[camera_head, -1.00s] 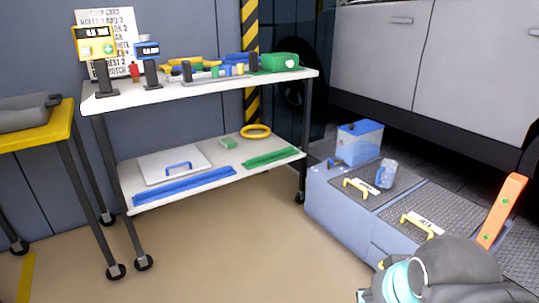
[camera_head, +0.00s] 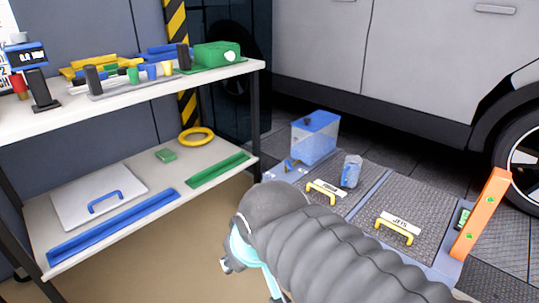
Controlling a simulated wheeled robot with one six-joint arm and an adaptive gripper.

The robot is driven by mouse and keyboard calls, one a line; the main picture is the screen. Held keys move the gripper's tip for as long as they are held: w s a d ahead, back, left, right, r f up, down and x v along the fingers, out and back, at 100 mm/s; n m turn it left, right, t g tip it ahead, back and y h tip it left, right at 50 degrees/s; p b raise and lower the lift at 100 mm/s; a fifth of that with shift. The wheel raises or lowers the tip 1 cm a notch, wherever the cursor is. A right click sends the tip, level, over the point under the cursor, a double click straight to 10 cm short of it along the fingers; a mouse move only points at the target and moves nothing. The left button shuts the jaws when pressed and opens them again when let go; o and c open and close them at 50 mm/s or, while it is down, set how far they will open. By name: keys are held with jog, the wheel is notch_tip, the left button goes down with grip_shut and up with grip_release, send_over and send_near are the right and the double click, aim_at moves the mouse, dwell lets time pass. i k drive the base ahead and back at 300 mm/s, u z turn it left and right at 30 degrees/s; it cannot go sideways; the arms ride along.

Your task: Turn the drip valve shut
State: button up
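A translucent blue tank (camera_head: 315,138) with a dark cap stands on the grey-blue platform beside the vehicle. A small blue fitting (camera_head: 291,164) sticks out low at the tank's left front; it looks like the drip valve, but its handle position is too small to tell. A clear bluish container (camera_head: 351,171) stands on the platform to the right of the fitting, apart from it. My arm, with a grey ribbed sleeve and a cyan band, crosses the lower middle of the view. My gripper's fingers do not show.
Two yellow handles, the left one (camera_head: 325,191) and the right one (camera_head: 394,231), rise from the platform's dark plates. An orange level (camera_head: 481,214) leans at the right. A two-shelf cart (camera_head: 222,82) with tools stands left. The vehicle's wheel (camera_head: 522,165) is far right.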

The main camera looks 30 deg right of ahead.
aim_at(287, 165)
jog(key=z, duration=0.35)
jog(key=i, duration=1.05)
jog(key=z, duration=1.1)
jog(key=i, duration=0.45)
jog(key=z, duration=0.35)
